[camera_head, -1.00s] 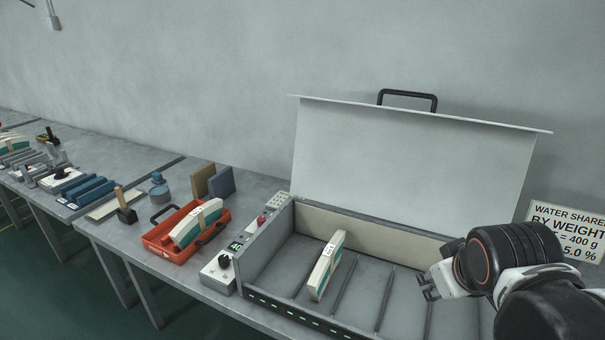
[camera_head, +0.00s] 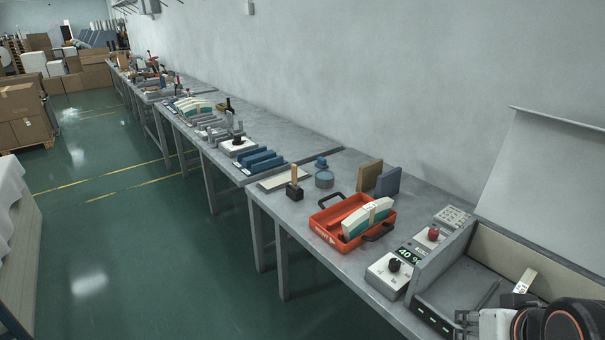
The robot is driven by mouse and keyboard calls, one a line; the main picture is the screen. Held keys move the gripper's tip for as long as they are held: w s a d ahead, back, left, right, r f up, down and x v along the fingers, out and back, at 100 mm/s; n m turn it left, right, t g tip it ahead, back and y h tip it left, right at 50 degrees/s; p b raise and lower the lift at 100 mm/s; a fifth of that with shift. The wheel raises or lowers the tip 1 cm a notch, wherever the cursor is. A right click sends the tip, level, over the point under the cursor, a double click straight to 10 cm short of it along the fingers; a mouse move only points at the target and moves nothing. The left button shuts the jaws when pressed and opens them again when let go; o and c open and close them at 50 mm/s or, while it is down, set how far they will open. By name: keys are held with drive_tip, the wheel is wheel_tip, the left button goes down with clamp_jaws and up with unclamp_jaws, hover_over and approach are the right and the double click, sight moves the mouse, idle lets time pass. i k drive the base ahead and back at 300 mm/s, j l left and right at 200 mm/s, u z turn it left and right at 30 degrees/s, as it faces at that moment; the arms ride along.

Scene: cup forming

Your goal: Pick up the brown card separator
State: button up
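A brown upright card (camera_head: 369,176), the one that fits the brown card separator, stands on the bench near the wall. A blue-grey card (camera_head: 388,182) stands close at its right, partly in front of it. My gripper (camera_head: 463,324) is at the bottom right, in front of the open metal box, well to the right of and nearer than the brown card. Its fingers look apart with nothing between them, though the picture's lower edge cuts part of it off.
A red tray (camera_head: 326,229) with a white-and-green curved block (camera_head: 368,217) stands in front of the cards. The open metal box (camera_head: 455,281) is at the right.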

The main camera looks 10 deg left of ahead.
sight(369, 173)
drive_tip(key=i+j+u, duration=0.25)
drive_tip(key=j+u, duration=0.15)
drive_tip(key=i+j+u, duration=0.55)
drive_tip(key=u, duration=0.25)
drive_tip(key=i+j+u, duration=0.1)
drive_tip(key=i+u, duration=0.25)
drive_tip(key=i+z, duration=0.2)
drive_tip(key=i, duration=0.15)
drive_tip(key=i+j+z, duration=0.25)
drive_tip(key=i, duration=0.15)
drive_tip(key=i+j+z, duration=0.2)
drive_tip(key=i, duration=0.15)
drive_tip(key=i+z, duration=0.15)
drive_tip(key=z, duration=0.3)
drive_tip(key=i+j+z, duration=0.1)
drive_tip(key=z, duration=0.35)
drive_tip(key=i+j+z, duration=0.1)
drive_tip(key=z, duration=0.3)
drive_tip(key=i+j+z, duration=0.1)
drive_tip(key=j+z, duration=0.15)
drive_tip(key=z, duration=0.2)
drive_tip(key=j+z, duration=0.2)
drive_tip(key=z, duration=0.25)
drive_tip(key=i+j+z, duration=0.1)
drive_tip(key=z, duration=0.3)
drive_tip(key=j+z, duration=0.45)
drive_tip(key=i+j+z, duration=0.1)
drive_tip(key=z, duration=0.3)
drive_tip(key=j+z, duration=0.3)
drive_tip(key=z, duration=0.15)
